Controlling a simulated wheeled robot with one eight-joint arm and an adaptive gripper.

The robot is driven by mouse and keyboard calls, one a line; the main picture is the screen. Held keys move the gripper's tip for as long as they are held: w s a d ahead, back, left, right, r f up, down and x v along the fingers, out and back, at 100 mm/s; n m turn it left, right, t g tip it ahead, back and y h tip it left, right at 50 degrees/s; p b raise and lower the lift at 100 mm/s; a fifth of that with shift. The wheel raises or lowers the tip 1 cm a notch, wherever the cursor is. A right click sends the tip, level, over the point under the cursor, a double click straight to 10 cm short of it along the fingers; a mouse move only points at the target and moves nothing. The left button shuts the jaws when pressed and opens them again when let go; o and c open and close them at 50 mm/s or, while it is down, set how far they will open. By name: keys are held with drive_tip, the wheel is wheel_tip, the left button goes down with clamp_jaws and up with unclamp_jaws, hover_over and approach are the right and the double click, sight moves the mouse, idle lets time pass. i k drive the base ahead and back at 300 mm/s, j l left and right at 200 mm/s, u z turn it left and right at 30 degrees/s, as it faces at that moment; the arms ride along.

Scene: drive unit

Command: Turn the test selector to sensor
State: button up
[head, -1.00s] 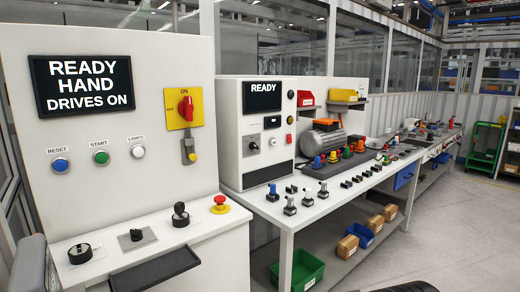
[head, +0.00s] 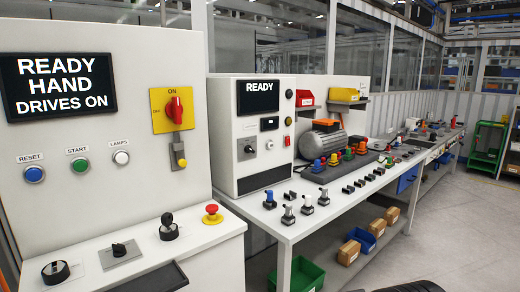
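No label reading "test" or "sensor" is legible, so I cannot tell for sure which knob is the test selector. A black selector on a metal plate (head: 247,149) sits on the front of the white test box, below its READY screen (head: 258,97). The sloping desk of the nearer cabinet has three black knobs: a round one (head: 55,272) at front left, a small one on a grey plate (head: 119,251), and an upright one (head: 168,227) at the right. Their settings are too small to read. My gripper is not in view.
The cabinet has a READY HAND DRIVES ON screen (head: 58,85), a red-on-yellow switch (head: 174,110) and a red mushroom button (head: 212,213). A long workbench (head: 290,229) with small parts runs back right. Open floor (head: 450,230) lies right of it.

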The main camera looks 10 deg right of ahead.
sight(248, 148)
drive_tip(key=i+j, duration=0.1)
drive_tip(key=i, duration=0.25)
drive_tip(key=i+j+z, duration=0.1)
drive_tip(key=i, duration=0.2)
drive_tip(key=i+j, duration=0.1)
drive_tip(key=j, duration=0.3)
drive_tip(key=z, duration=0.05)
